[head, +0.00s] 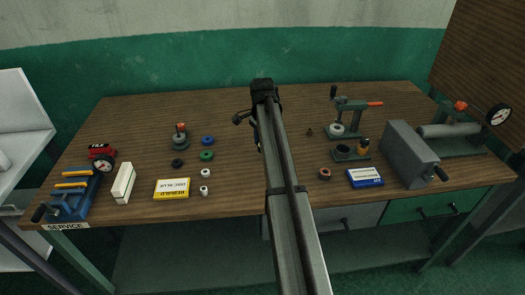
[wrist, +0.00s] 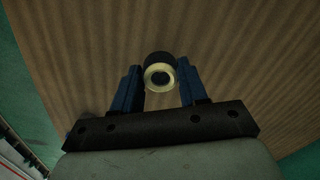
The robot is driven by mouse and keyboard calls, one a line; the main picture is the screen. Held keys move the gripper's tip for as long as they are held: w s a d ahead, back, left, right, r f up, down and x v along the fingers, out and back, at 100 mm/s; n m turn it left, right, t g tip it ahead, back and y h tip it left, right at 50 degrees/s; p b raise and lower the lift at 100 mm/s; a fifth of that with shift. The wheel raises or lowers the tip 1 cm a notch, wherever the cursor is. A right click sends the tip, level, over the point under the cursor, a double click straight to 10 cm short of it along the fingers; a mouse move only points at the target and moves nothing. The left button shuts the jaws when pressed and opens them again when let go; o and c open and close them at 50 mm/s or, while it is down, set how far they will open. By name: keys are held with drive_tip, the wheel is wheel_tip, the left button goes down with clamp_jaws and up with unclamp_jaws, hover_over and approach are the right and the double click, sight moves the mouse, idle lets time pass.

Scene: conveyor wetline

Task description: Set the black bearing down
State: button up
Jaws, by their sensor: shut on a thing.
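My gripper (wrist: 160,76) is shut on the black bearing (wrist: 157,57) in the wrist view. The bearing sits between the two blue fingers, with a dark outer body and a pale yellowish ring around a dark hole facing the camera. Bare wooden table top fills the view behind it. In the head view my gripper (head: 257,135) is mostly hidden behind my arm, over the middle of the workbench (head: 225,105), and the held bearing cannot be made out. A separate black ring (head: 177,163) lies at the left of the bench.
Blue (head: 208,140), green (head: 207,155) and white rings lie left of my arm, near a yellow box (head: 172,188). A press (head: 350,118), a grey block (head: 408,152) and a blue box (head: 365,177) stand right. The back middle is clear.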

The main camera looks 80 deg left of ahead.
drive_tip(key=shift+f, duration=1.85)
drive_tip(key=shift+f, duration=0.15)
drive_tip(key=o, duration=1.2)
drive_tip(key=shift+c, duration=0.2)
wheel_tip(320, 180, up, 12)
drive_tip(key=shift+r, duration=0.2)
drive_tip(key=shift+w, duration=0.1)
